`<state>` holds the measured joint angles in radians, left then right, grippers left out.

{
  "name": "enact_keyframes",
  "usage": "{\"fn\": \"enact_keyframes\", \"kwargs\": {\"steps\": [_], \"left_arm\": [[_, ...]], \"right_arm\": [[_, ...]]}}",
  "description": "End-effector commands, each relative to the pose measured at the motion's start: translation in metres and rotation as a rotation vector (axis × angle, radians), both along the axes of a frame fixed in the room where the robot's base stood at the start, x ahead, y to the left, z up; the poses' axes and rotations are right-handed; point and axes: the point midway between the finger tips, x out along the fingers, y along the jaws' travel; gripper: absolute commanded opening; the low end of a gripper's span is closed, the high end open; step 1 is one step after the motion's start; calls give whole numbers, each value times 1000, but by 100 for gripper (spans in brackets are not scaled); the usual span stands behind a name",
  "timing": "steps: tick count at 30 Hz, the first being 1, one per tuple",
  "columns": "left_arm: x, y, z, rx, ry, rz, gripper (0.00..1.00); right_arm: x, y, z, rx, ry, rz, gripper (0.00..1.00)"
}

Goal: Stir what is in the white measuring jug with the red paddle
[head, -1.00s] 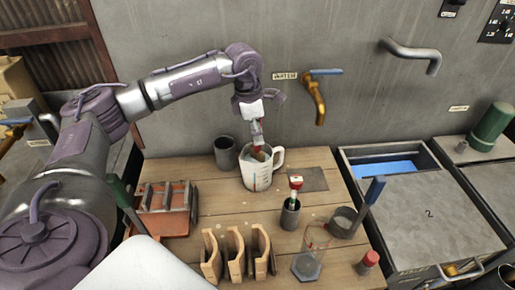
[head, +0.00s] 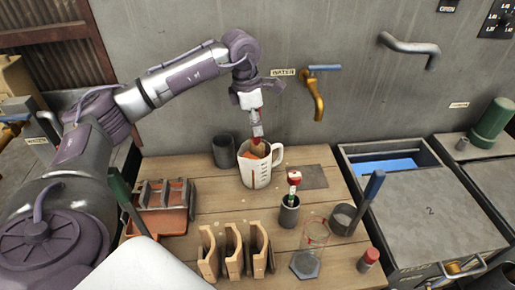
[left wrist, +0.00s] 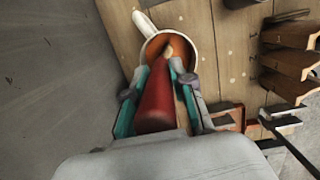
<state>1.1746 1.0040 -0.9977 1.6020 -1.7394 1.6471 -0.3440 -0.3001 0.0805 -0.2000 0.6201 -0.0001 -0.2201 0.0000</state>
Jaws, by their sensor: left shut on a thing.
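The white measuring jug (head: 257,172) stands upright on the wooden bench, its handle to the right in the head view. It holds an orange-brown content, which shows inside the jug's rim (left wrist: 183,38) in the left wrist view. My left gripper (head: 258,134) is above the jug, pointing down. It is shut on the red paddle (left wrist: 158,104), whose red handle lies between the fingers. The paddle's lower end reaches into the jug's mouth; its tip is hard to make out. My right gripper is out of view.
A dark grey cup (head: 224,151) stands just left of the jug. The brass tap (head: 316,92) juts from the wall to the right.

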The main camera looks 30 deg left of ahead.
Motion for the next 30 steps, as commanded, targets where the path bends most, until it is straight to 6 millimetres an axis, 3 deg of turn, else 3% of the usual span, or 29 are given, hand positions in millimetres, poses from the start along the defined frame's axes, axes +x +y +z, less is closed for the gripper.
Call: {"fn": "enact_keyframes", "kwargs": {"steps": [1,14,30], "left_arm": [[-6,-9,-26,-3,30,-16,0],[-8,-11,-24,-3,32,-16,0],[-7,-10,32,-3,24,-12,0]], "right_arm": [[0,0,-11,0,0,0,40],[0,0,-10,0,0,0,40],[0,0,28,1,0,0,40]]}}
